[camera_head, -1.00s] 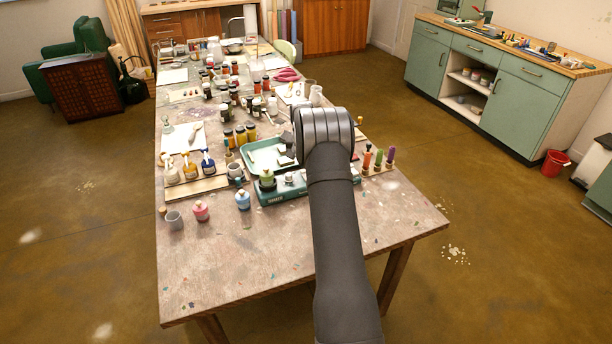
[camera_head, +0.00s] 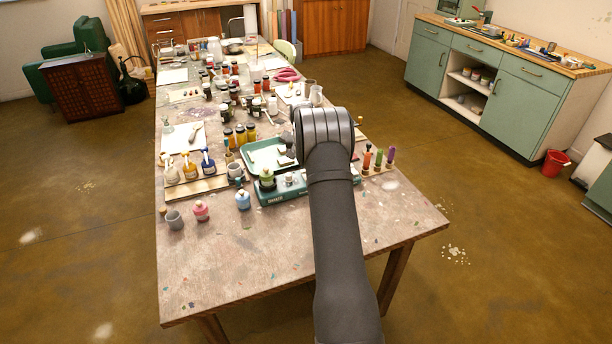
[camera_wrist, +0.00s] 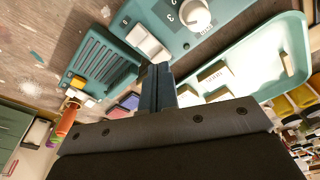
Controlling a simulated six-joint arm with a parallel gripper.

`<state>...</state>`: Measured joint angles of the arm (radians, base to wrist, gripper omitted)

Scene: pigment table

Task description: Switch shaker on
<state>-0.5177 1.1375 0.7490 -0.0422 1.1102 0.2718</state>
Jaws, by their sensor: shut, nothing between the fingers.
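The shaker (camera_head: 272,197) is a teal box at the table's right front, partly hidden by my arm in the head view. My gripper (camera_wrist: 158,72) is shut and empty. Its fingertips appear just below the switch in the wrist view; I cannot tell whether they touch the shaker. In the head view the fingers are hidden behind my arm.
A teal tray (camera_head: 249,152) with blocks lies behind the shaker; its rim (camera_wrist: 300,62) is right of my fingers in the wrist view. Colored tools stand in a wooden rack (camera_head: 379,171) to the right. The table front is clear.

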